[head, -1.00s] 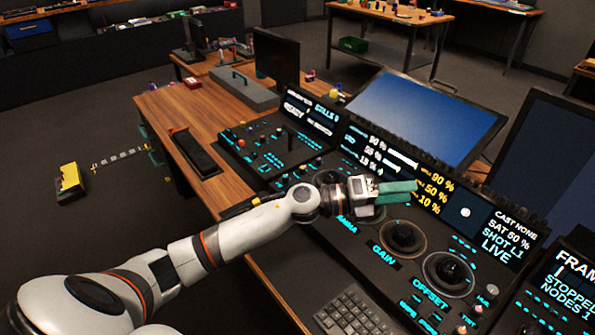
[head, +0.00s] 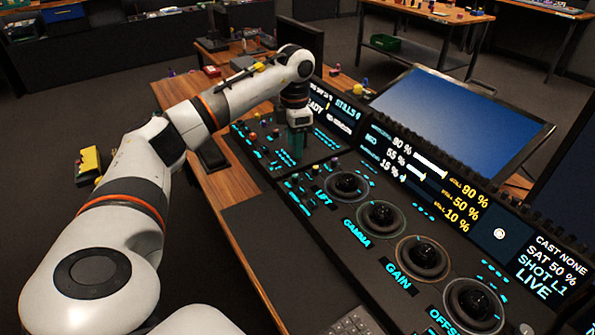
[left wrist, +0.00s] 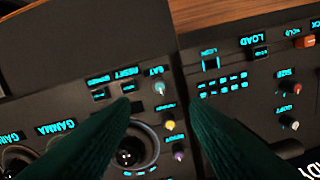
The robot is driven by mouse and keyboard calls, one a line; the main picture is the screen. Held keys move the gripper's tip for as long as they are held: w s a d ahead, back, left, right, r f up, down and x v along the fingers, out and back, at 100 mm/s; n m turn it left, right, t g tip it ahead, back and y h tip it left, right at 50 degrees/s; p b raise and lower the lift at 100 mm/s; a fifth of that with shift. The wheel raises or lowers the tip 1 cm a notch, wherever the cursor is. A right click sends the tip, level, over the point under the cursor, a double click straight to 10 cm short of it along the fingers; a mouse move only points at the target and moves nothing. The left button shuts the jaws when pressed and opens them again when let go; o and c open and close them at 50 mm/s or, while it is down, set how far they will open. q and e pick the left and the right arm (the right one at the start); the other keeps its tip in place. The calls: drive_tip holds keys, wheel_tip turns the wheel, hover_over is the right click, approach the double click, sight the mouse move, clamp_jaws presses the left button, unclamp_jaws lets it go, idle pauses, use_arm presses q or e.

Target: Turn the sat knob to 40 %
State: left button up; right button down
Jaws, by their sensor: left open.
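The sat knob (left wrist: 160,87) is a small pale knob beside its SAT label in the left wrist view. In the head view I take it to be the front small knob (head: 294,178) left of the lift ring. My left gripper (head: 297,150) points down over the panel, near the seam left of these knobs. Its dark green fingers (left wrist: 161,108) are open and empty. In the left wrist view the knob shows between and just beyond the fingertips; their height above the panel is hard to tell. The display (head: 545,262) reads SAT 50 %. My right gripper is not in view.
A yellow knob (left wrist: 169,125) and a purple knob (left wrist: 178,155) line up with the sat knob. The lift trackball (head: 346,185) is close by. The left panel has a red knob (left wrist: 304,41) and several buttons. Upright display strips (head: 420,178) stand behind.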

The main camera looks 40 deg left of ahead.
sight(295, 175)
use_arm(q)
wheel_tip(295, 175, down, 10)
drive_tip(key=shift+r, duration=0.15)
drive_tip(key=shift+c, duration=0.2)
